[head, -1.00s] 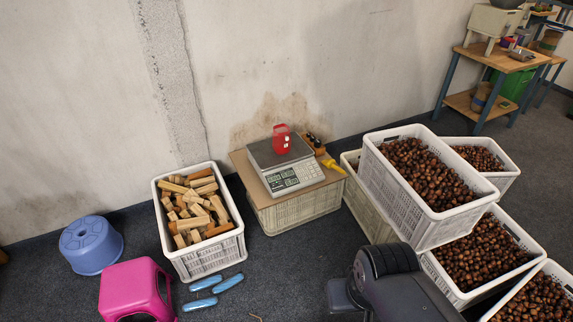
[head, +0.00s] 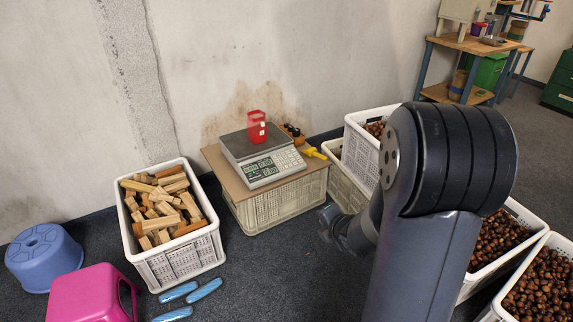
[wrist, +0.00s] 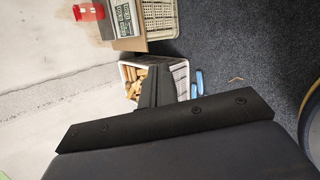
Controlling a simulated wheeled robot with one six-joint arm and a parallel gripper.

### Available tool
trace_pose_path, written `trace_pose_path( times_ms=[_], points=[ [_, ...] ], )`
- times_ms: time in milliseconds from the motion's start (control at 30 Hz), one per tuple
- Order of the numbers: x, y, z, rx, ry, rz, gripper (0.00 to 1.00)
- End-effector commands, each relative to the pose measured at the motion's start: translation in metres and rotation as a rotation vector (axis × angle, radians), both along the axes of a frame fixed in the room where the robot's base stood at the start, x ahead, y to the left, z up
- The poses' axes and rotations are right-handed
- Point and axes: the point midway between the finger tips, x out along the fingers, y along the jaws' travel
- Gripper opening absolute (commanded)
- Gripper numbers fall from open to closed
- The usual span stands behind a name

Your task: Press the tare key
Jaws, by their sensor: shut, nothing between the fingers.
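The scale (head: 262,160) has a grey pan, a display and a light keypad (head: 287,159). It stands on a board (head: 238,186) over an upturned crate. The tare key cannot be told apart from the other keys. A red cup (head: 257,126) sits on the scale's pan. The scale (wrist: 124,17) also shows sideways at the top of the wrist view, with the red cup (wrist: 89,12) beside it. My gripper (wrist: 168,72) is shut and empty, pointing away from the wrist camera. It is apart from the scale. In the head view my arm largely hides it.
A crate of wood blocks (head: 183,258) stands left of the scale. A yellow-handled tool (head: 316,153) lies at the board's right edge. Crates of chestnuts (head: 537,220) stand at right, partly behind my arm. A pink stool (head: 93,296) and blue stool (head: 43,258) are at left.

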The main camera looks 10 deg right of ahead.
Motion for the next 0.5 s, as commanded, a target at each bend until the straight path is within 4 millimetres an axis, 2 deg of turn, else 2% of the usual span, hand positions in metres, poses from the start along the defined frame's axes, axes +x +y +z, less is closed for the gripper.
trace_pose_path(
  times_ms=[33, 200, 333, 400, 500],
  points=[
    [0.008, 0.002, -0.044, -0.041, -0.021, 0.105, 0.0],
    [0.023, 0.022, -0.119, -0.171, -0.16, 0.476, 0.0],
    [0.022, 0.036, -0.158, -0.226, -0.273, 0.676, 0.0],
    [0.02, 0.042, -0.171, -0.245, -0.323, 0.749, 0.0],
    [0.018, 0.047, -0.181, -0.261, -0.374, 0.811, 0.0]
  ],
)
